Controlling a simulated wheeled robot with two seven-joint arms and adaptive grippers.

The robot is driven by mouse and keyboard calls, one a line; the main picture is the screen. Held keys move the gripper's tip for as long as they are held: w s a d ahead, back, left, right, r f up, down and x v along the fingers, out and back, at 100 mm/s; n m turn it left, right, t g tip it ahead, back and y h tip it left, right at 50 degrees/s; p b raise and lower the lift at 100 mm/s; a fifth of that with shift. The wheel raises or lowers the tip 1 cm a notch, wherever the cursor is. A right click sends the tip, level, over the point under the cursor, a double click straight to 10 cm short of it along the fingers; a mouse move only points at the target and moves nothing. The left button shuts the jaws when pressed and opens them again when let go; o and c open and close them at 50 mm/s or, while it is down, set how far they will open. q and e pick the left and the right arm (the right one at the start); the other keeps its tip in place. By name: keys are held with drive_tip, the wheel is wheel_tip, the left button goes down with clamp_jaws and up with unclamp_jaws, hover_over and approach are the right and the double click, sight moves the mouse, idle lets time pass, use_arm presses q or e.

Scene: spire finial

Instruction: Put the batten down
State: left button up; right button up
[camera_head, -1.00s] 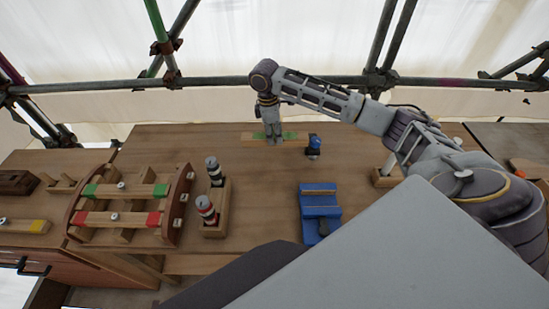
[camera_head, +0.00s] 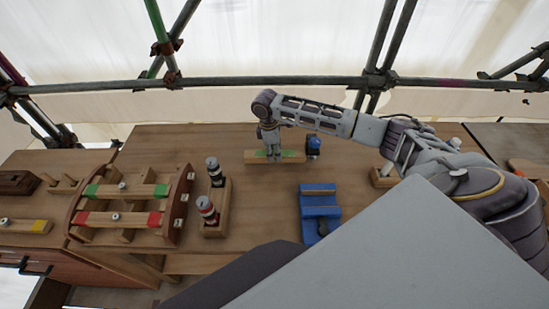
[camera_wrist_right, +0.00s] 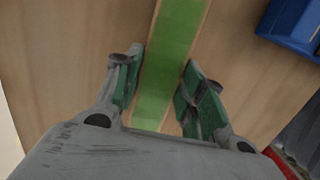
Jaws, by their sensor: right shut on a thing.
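The batten (camera_head: 291,154) is a light wooden strip with a green section, lying crosswise at the back middle of the bench in the head view. Its green face also shows in the right wrist view (camera_wrist_right: 172,45), running between the fingers. My left gripper is not in view.
A small blue-topped item (camera_head: 314,147) stands just right of the batten. A blue holder (camera_head: 320,208) lies nearer. A wooden block with dark cylinders (camera_head: 221,213) and a frame with green and red-ended battens (camera_head: 178,206) stand left. Bare bench lies between.

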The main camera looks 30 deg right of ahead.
sight(274, 153)
drive_tip(key=shift+f, duration=1.95)
drive_tip(key=o, duration=1.1)
drive_tip(key=shift+f, duration=0.1)
drive_tip(key=shift+r, duration=0.2)
drive_tip(key=shift+w+a+r+b, duration=0.1)
drive_tip(key=shift+w+a+r, duration=0.1)
drive_tip(key=shift+r, duration=1.75)
drive_tip(key=shift+w+a+r+b, duration=0.15)
drive_tip(key=shift+a+r, duration=0.1)
drive_tip(key=shift+r, duration=1.75)
drive_tip(key=shift+w+a+r+b, duration=0.1)
drive_tip(key=shift+a+r, duration=0.1)
drive_tip(key=shift+r, duration=1.75)
drive_tip(key=shift+s+f, duration=0.1)
drive_tip(key=shift+s, duration=0.05)
